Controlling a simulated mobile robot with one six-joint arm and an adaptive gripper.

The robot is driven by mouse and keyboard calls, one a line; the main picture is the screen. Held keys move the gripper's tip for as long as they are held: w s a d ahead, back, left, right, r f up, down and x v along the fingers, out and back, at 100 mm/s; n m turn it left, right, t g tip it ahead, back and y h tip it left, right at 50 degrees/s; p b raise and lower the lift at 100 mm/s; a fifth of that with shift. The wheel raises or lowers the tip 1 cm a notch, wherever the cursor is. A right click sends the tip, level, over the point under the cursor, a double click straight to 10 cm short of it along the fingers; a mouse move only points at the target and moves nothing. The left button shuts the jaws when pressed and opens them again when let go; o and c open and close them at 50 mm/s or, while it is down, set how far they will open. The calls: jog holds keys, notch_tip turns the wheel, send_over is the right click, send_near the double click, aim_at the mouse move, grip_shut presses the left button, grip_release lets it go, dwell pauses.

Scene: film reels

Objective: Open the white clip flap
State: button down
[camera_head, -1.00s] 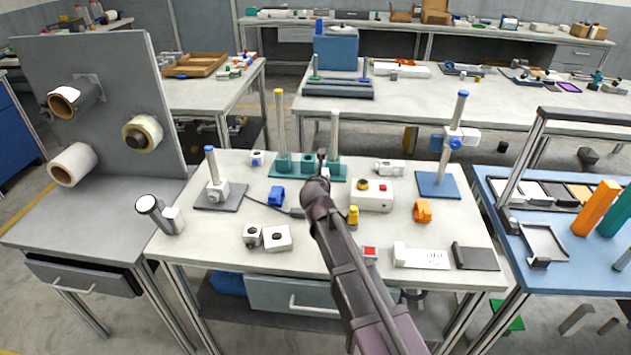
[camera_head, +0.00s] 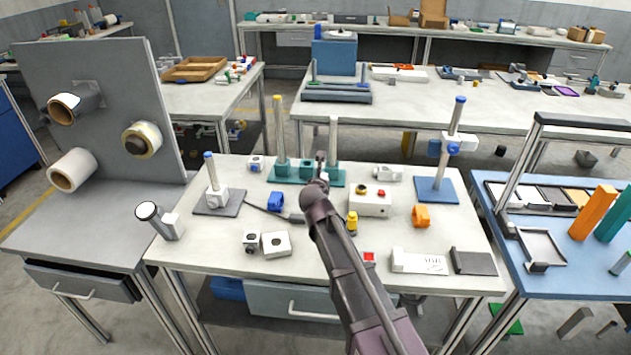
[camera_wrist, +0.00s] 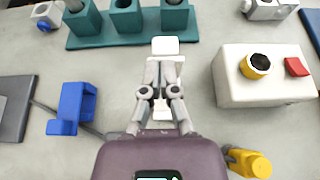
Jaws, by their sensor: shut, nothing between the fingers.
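A white clip (camera_wrist: 165,45) lies on the table directly under and ahead of my gripper in the wrist view. Its square white end shows past the fingertips, and a narrower white part shows behind and between the fingers. The fingers cover its middle, so I cannot tell how far its flap is raised or whether they touch it. My gripper (camera_wrist: 160,70) is shut and empty, pointing at the clip. In the head view my gripper (camera_head: 321,160) is over the middle of the table, and my arm hides most of the clip.
A teal base with posts (camera_wrist: 125,38) stands just beyond the clip. A white box with yellow and red buttons (camera_wrist: 265,80) is close on the right, with a yellow bottle (camera_wrist: 250,163) nearer.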

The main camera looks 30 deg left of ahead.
jog(key=shift+r+p, duration=0.3)
jog(key=shift+r, duration=0.2)
jog(key=shift+r, duration=0.1)
jog(key=s+d+r+p, duration=0.1)
jog(key=s+r+p, duration=0.2)
jog(key=r+p, duration=0.6)
jog(key=shift+s+d, duration=0.3)
dwell(0.4)
dwell(0.6)
